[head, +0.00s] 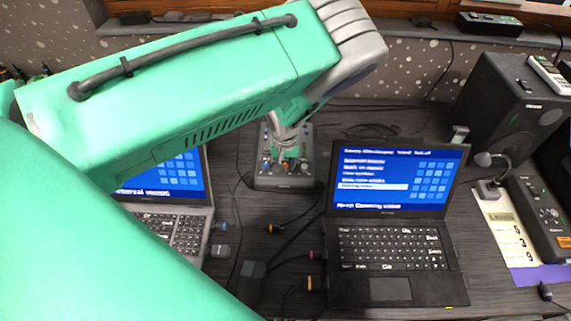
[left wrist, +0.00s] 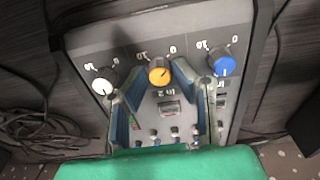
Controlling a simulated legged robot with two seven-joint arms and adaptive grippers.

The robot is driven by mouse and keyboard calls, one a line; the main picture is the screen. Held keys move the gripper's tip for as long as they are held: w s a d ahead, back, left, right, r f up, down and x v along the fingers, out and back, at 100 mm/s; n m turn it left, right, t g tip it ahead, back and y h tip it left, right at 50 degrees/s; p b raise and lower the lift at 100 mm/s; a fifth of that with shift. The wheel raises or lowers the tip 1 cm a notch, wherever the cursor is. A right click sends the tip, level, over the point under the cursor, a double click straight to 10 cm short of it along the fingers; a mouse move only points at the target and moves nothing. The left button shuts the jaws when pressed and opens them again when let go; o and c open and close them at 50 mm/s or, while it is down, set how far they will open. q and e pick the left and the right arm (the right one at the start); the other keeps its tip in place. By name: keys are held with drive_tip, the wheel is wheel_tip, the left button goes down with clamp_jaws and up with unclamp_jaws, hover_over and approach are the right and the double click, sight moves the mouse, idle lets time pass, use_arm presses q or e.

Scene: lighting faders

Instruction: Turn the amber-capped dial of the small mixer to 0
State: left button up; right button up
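The small mixer (head: 300,181) stands between the two laptops in the head view, partly covered by my left arm. In the left wrist view its panel (left wrist: 120,50) carries a white-capped dial (left wrist: 103,86), the amber-capped dial (left wrist: 159,76) and a blue-capped dial (left wrist: 224,66). Each has marks 0 and 10 beside it. The amber dial's exact setting is hard to read. My left gripper (left wrist: 167,92) is open, its two blue-padded fingers on either side of the amber dial, with gaps to it. In the head view this gripper (head: 288,143) is over the mixer. My right gripper is not in view.
A laptop (head: 395,250) stands right of the mixer and another (head: 180,232) left of it, partly behind my arm. Cables and plugs lie on the dark desk (head: 240,205) in front. A black speaker (head: 510,105) stands at the right. The wall is close behind.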

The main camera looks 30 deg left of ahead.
use_arm(q)
drive_tip(key=shift+o, duration=0.7)
drive_tip(key=shift+d, duration=0.1)
wheel_tip(320, 180, up, 12)
drive_tip(key=s, duration=0.1)
drive_tip(key=shift+d, duration=0.35)
drive_tip(key=shift+f, duration=0.1)
